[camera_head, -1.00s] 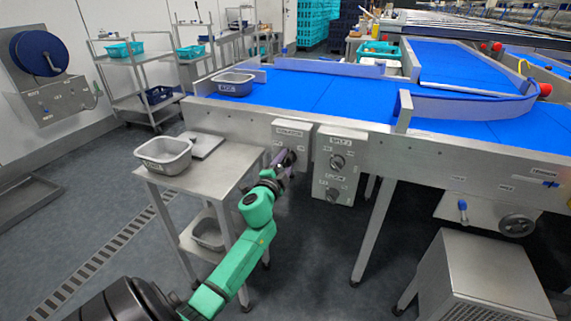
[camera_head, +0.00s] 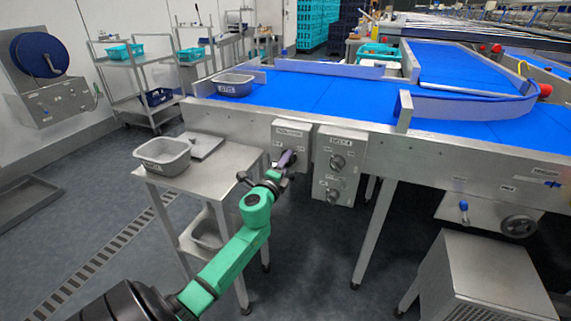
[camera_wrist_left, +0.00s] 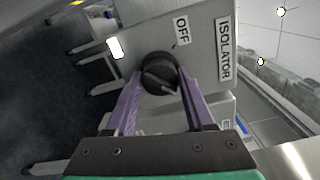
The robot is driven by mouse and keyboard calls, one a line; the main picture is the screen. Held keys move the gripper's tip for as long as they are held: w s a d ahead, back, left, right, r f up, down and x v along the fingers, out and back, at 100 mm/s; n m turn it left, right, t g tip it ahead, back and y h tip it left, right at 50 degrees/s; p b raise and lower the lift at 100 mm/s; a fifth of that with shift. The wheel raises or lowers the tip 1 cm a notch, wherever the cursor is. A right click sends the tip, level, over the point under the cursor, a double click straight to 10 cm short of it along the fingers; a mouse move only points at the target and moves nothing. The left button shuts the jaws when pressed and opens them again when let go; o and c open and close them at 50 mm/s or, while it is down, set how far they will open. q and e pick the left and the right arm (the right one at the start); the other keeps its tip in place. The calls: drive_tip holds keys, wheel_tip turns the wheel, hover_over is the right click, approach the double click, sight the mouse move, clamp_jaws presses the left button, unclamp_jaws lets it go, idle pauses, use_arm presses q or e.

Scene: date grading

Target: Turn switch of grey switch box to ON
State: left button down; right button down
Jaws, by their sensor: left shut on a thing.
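The grey switch box (camera_head: 291,132) is mounted on the conveyor's side frame, left of a second control box. In the left wrist view its face (camera_wrist_left: 204,62) reads ISOLATOR, with an OFF label beside the black rotary switch (camera_wrist_left: 160,73). My left gripper (camera_head: 288,158) is at the lower part of the box. In the left wrist view its two purple fingers (camera_wrist_left: 160,85) are shut on the switch, one on each side. The fingers hide part of the box's lower face. An ON label is not visible. My right gripper is not in view.
A second control box (camera_head: 340,148) with two dark knobs hangs just right of the switch box. A steel table (camera_head: 225,165) with a grey tub (camera_head: 163,156) stands left of my left gripper. The blue conveyor (camera_head: 310,92) runs above and behind.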

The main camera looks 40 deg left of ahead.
use_arm(q)
drive_tip(key=shift+f, duration=0.15)
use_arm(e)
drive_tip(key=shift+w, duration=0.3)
use_arm(q)
drive_tip(key=shift+c, duration=1.3)
unclamp_jaws()
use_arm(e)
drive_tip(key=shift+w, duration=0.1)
use_arm(q)
drive_tip(key=v, duration=1.4)
drive_tip(key=shift+s, duration=0.3)
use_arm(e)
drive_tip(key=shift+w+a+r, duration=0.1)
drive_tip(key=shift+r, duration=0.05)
use_arm(q)
drive_tip(key=shift+d, duration=0.15)
